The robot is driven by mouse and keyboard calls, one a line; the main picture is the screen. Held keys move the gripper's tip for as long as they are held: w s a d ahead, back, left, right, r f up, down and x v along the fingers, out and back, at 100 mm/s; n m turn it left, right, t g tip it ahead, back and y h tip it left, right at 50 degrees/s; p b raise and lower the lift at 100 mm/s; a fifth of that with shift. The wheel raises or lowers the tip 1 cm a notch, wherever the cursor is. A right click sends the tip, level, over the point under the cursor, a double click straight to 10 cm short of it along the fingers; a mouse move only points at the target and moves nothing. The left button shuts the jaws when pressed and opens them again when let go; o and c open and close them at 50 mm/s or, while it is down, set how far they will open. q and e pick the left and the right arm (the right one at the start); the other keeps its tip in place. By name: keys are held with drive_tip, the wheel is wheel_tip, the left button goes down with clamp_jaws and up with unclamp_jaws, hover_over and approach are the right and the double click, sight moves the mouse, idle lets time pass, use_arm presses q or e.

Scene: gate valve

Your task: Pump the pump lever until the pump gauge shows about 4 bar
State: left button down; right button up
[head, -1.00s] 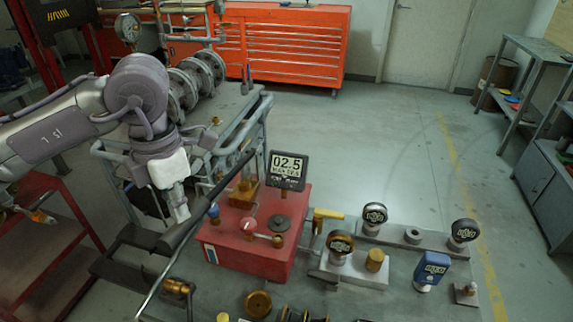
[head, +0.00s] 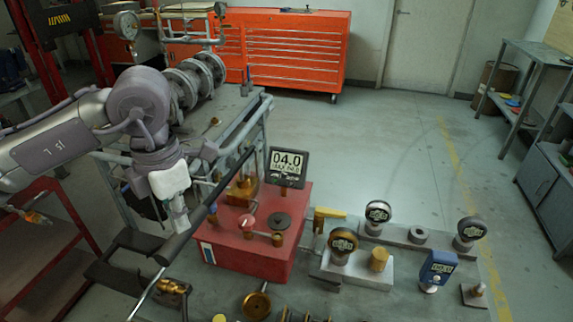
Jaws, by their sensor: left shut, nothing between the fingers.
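The pump lever (head: 198,224) is a long dark bar slanting from beside the gauge down to the lower left. My left gripper (head: 180,228) points down at the lever's lower part, shut with nothing between its fingers. Its tips are at or just behind the bar; I cannot tell whether they touch. My right gripper is not in view.
Several round gauges, such as a brass one (head: 342,245), stand on grey blocks to the right. A blue device (head: 437,268) stands by them. A pipe assembly with flanges (head: 190,84) is behind my left arm. A red cart (head: 50,240) is at left. Open floor lies beyond the bench.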

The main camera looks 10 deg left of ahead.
use_arm(q)
drive_tip(key=shift+r, duration=0.15)
drive_tip(key=shift+r+p, duration=1.2)
drive_tip(key=shift+r, duration=0.8)
wheel_tip(320, 180, up, 5)
drive_tip(key=p, duration=0.3)
idle(0.5)
